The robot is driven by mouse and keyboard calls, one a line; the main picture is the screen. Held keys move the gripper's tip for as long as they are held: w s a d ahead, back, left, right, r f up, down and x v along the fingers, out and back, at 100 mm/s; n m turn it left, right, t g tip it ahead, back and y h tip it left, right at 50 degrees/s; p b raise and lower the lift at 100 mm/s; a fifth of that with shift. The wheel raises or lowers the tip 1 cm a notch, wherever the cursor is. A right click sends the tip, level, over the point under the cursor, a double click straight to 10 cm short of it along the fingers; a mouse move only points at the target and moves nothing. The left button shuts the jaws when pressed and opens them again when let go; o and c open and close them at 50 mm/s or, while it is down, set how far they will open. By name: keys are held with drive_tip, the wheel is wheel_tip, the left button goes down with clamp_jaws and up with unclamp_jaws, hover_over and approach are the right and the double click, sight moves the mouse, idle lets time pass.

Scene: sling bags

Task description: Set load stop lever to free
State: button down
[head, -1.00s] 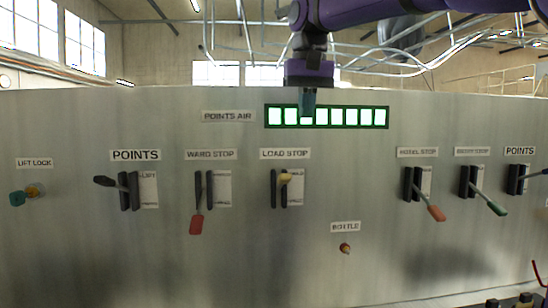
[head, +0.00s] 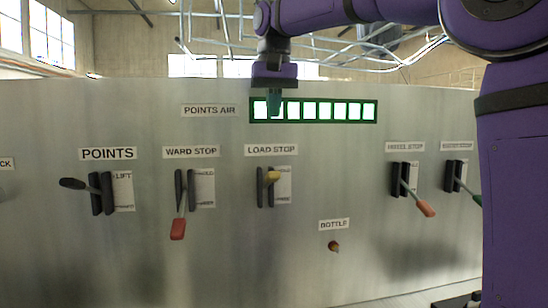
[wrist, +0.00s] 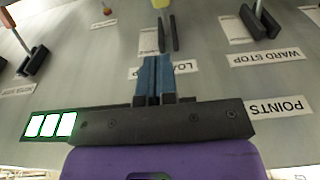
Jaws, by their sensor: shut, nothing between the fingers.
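The load stop lever (head: 272,176) has a yellow handle and sits between two dark upright guides below the LOAD STOP label (head: 271,150). Its handle is at the upper part of the slot and seems to point out from the panel. In the wrist view the yellow handle (wrist: 161,4) shows at the top edge, partly cut off. My gripper (head: 273,112) is above the label, in front of the green-framed light strip, apart from the lever. Its blue fingers (wrist: 154,62) are together and empty, pointing toward the lever in the wrist view.
The red ward stop lever (head: 178,228) hangs to the left, and the dark points lever (head: 75,184) is further left. A wheel stop lever with an orange-red handle (head: 426,208) is on the right. The bottle knob (head: 333,246) is lower right. The panel between them is bare.

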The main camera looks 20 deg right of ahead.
hover_over(269, 181)
drive_tip(key=w+d, duration=0.2)
wheel_tip(269, 181, down, 8)
drive_tip(key=shift+a+r, duration=0.1)
drive_tip(key=shift+a, duration=0.05)
drive_tip(key=shift+s+a+f, duration=0.1)
drive_tip(key=shift+s+f, duration=0.2)
drive_tip(key=shift+f, duration=0.2)
drive_tip(key=shift+s+f, duration=0.25)
drive_tip(key=shift+f, duration=0.2)
drive_tip(key=shift+s+f, duration=0.2)
drive_tip(key=shift+f, duration=0.4)
